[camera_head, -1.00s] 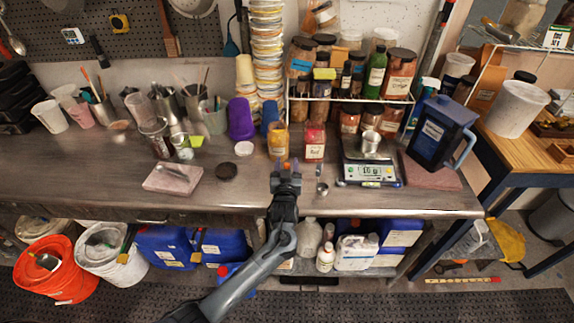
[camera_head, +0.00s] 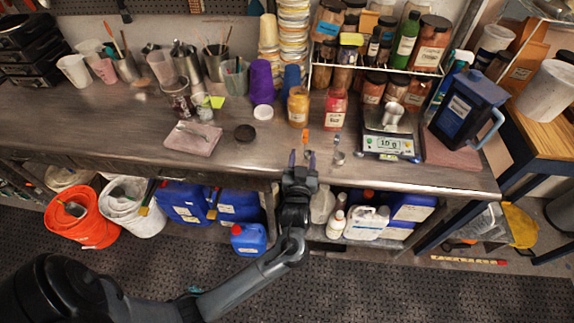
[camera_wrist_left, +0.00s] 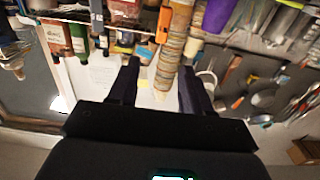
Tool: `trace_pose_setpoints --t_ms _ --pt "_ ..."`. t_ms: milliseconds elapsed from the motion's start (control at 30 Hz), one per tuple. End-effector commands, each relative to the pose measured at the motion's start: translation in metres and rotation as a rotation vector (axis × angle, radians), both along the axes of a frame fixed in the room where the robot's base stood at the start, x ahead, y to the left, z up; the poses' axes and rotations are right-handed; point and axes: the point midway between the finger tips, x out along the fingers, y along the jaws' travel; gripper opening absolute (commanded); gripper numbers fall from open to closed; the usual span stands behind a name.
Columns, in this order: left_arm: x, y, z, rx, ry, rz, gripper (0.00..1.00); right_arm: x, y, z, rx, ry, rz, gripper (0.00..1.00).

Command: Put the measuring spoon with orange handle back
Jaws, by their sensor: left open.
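The measuring spoon with the orange handle (camera_head: 306,141) is near the counter's front, with its handle pointing toward the jars. My right gripper is not in view.
A metal spoon (camera_head: 338,154) lies just right of the gripper. An amber jar (camera_head: 298,107) and a red jar (camera_head: 335,110) stand behind. A scale (camera_head: 388,146) with a metal cup (camera_head: 392,114) is to the right. A dark lid (camera_head: 244,133) and pink slab (camera_head: 192,138) are left.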

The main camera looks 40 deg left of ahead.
Motion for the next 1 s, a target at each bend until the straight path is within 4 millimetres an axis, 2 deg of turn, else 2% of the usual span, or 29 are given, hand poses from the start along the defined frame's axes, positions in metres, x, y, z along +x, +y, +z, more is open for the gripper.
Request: trace_pose_setpoints --t_ms 167,267,367,467,600,700,833,900,1000 --pt "-0.008 -0.008 -0.01 -0.039 0.044 -0.046 0.49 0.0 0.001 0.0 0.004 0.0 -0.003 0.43" --pt "-0.017 -0.021 -0.027 -0.102 0.127 -0.129 0.49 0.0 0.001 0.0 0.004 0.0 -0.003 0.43" --pt "-0.038 -0.043 -0.05 -0.185 0.265 -0.251 0.49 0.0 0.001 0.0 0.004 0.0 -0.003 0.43" --pt "-0.073 -0.071 -0.071 -0.258 0.445 -0.384 0.49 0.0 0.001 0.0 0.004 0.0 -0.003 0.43" --pt "-0.14 -0.104 -0.092 -0.315 0.725 -0.539 0.49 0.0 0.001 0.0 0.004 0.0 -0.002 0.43" --pt "-0.19 -0.119 -0.098 -0.322 0.912 -0.611 0.49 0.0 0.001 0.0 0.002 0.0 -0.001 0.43" --pt "-0.243 -0.126 -0.099 -0.308 1.105 -0.66 0.49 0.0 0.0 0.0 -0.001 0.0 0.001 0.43" --pt "-0.263 -0.127 -0.097 -0.299 1.175 -0.672 0.49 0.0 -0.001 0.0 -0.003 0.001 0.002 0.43" --pt "-0.28 -0.127 -0.096 -0.288 1.236 -0.679 0.49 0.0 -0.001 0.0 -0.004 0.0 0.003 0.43"
